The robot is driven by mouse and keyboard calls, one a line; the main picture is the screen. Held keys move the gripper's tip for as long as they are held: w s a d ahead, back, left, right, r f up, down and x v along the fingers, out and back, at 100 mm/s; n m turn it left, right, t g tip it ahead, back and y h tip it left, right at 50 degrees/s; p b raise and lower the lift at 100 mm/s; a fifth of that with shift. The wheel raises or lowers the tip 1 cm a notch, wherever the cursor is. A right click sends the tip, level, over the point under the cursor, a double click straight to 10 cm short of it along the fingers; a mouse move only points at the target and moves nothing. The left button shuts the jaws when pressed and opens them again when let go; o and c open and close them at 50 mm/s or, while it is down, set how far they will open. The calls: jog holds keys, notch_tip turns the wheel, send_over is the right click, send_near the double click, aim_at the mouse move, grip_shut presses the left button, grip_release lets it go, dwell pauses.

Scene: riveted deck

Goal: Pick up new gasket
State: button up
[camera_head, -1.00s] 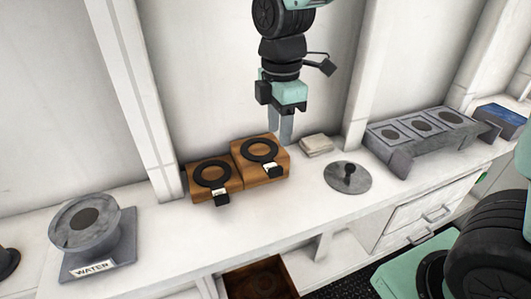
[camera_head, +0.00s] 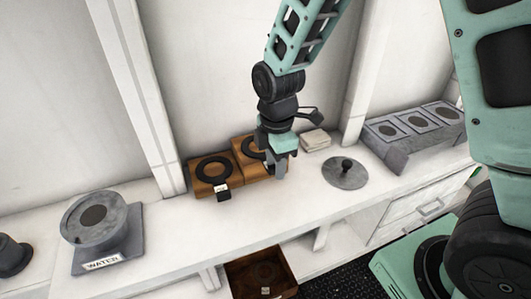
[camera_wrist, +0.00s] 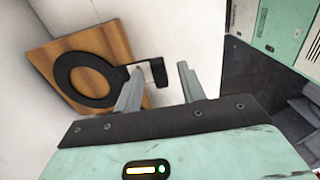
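Two black ring gaskets, each with a tagged tab, lie on wooden blocks on the bench. The left gasket (camera_head: 199,172) on its block (camera_head: 203,193) is in full view. The right gasket (camera_head: 246,147) on its block (camera_head: 256,176) is partly hidden by my gripper (camera_head: 278,174). I cannot read the tags to tell which is new. In the wrist view one gasket (camera_wrist: 61,76) lies on its block (camera_wrist: 45,52), its tab (camera_wrist: 158,71) showing in the gap between my fingers (camera_wrist: 160,69). My gripper is open, and the fingers do not visibly close on the tab.
A grey flange fixture marked WATER (camera_head: 131,221) stands at left. A round plate with a knob (camera_head: 350,181), a folded cloth (camera_head: 314,139) and a grey rack (camera_head: 389,153) are on the right. An open brown drawer (camera_head: 239,273) below holds a dark, tagged item. The wall stands close behind.

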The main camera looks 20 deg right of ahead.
grip_shut()
